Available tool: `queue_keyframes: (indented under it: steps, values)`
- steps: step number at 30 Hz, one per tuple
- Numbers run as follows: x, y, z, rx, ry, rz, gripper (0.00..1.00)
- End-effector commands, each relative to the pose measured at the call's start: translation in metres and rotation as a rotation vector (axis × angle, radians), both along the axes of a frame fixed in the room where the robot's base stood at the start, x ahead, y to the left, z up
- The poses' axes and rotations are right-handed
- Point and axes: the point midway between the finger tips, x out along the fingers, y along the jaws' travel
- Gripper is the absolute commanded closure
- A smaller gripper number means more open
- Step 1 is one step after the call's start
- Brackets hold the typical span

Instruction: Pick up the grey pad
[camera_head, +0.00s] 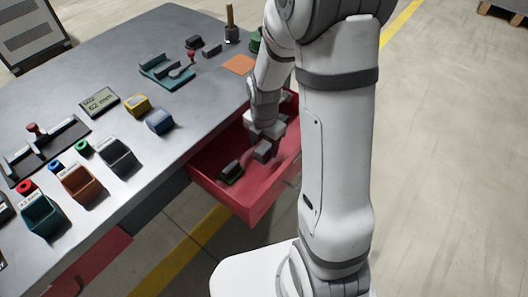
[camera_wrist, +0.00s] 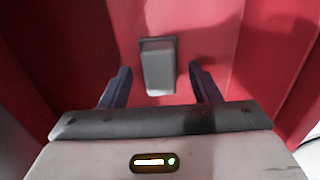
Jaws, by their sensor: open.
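The grey pad (camera_wrist: 158,66) is a small block on the red floor of the open drawer (camera_wrist: 215,45). In the wrist view it lies ahead of my gripper (camera_wrist: 160,72), between the lines of the two dark fingers, with a gap on each side. The fingers are open and hold nothing. In the head view my gripper (camera_head: 264,147) points down into the red drawer (camera_head: 258,203). There I cannot clearly tell the pad from my fingers.
A dark and green block (camera_head: 231,172) lies in the drawer left of my gripper. Red drawer walls stand close around. The grey bench (camera_head: 150,185) above carries several bins, a display (camera_head: 99,102), a teal fixture (camera_head: 165,72) and an orange mat (camera_head: 239,65).

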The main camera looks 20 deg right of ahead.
Motion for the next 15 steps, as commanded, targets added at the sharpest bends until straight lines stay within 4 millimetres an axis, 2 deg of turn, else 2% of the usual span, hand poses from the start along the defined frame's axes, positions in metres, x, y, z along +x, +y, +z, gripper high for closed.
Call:
queue_keyframes:
  steps: [3,11,15]
  values:
    - [-0.0001,0.0003,-0.0147,0.000,0.001,0.000,0.44]
    - [0.0004,0.0006,-0.0170,0.000,-0.002,0.000,0.44]
    - [0.0004,0.0007,-0.0169,0.000,-0.002,0.000,0.53]
